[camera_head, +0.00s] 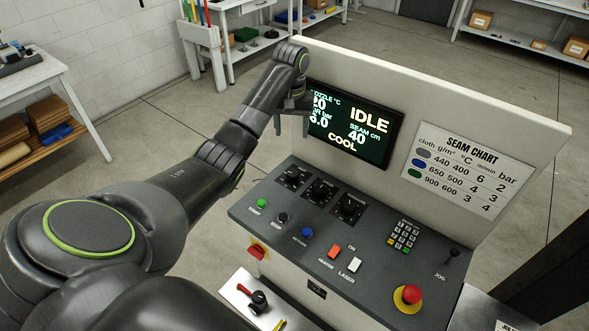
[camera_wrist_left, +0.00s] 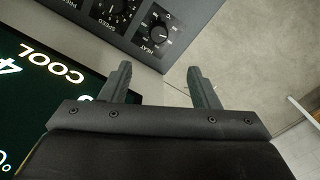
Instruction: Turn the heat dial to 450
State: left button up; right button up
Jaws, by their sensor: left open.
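The heat dial (camera_head: 292,176) is the leftmost of three black dials on the sloped control panel. In the left wrist view the heat dial (camera_wrist_left: 158,34), labelled HEAT, sits at the panel's edge beyond the fingertips; its exact setting is too small to read. My left gripper (camera_head: 291,123) is open and empty, above and behind the dial, close to the left edge of the screen. In the left wrist view the left gripper (camera_wrist_left: 159,68) has its fingers spread, apart from the dial. My right gripper is not in view.
The screen (camera_head: 350,128) reads IDLE and COOL. The speed dial (camera_head: 320,191) is beside the heat dial. Buttons, a keypad (camera_head: 402,236), a red emergency stop (camera_head: 408,298) and a jog stick (camera_head: 451,257) share the panel. A seam chart (camera_head: 465,170) is on the upright board.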

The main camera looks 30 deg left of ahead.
pick_arm(q)
notch_tip(320, 180, down, 3)
jog(key=b, duration=0.3)
send_over(293, 173)
notch_tip(293, 173, down, 6)
jog(key=shift+f, duration=0.1)
notch_tip(293, 173, down, 7)
jog(key=shift+r+p, duration=0.2)
jog(key=shift+p, duration=0.2)
jog(key=shift+f, duration=0.3)
jog(key=shift+c, duration=0.4)
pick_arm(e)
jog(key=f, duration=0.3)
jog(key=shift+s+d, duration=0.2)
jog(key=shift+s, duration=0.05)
pick_arm(q)
jog(key=c, duration=0.9)
